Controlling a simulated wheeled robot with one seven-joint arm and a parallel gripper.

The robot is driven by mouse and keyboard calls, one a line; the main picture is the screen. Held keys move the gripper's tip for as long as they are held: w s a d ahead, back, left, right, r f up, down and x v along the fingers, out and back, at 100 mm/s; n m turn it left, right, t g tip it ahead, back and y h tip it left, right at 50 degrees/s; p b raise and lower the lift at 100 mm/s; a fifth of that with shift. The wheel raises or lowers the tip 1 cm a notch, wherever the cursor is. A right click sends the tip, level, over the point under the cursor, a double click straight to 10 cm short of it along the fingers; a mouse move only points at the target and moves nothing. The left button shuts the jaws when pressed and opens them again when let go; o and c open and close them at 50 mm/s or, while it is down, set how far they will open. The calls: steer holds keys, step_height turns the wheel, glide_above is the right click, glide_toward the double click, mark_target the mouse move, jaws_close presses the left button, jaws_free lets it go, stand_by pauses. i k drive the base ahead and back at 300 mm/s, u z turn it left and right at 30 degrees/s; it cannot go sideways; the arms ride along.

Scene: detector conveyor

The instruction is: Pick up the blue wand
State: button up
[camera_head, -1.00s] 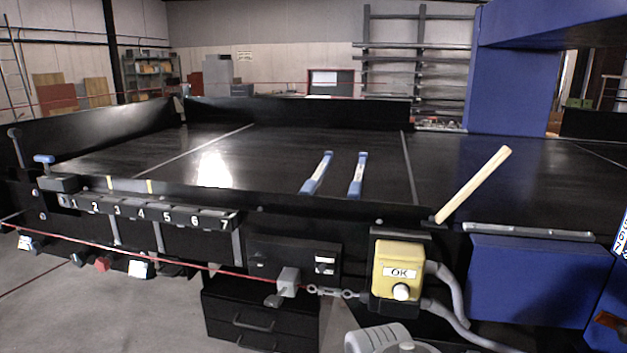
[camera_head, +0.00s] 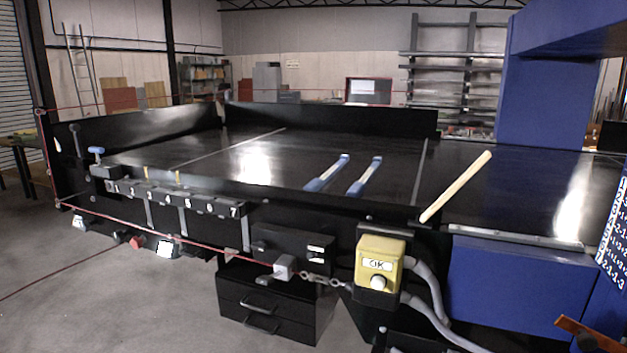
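Two slim blue-and-white rods lie side by side on the black conveyor belt. The left rod (camera_head: 327,173) and the right rod (camera_head: 365,176) both run away from me, with blue ends and a paler middle. Either could be the blue wand; I cannot tell which. They lie apart from each other, near the front edge of the belt. My gripper is not in view, and nothing touches the rods.
A pale wooden stick (camera_head: 456,187) leans over the front rail, right of the rods. A yellow OK button box (camera_head: 379,270) with grey hoses juts from the front. Below are black drawers (camera_head: 268,305). A red cord (camera_head: 170,238) runs along the front.

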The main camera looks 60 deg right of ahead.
mark_target(355, 189)
steer(key=u, duration=0.05)
steer(key=i, duration=1.7)
steer(key=z, duration=3.1)
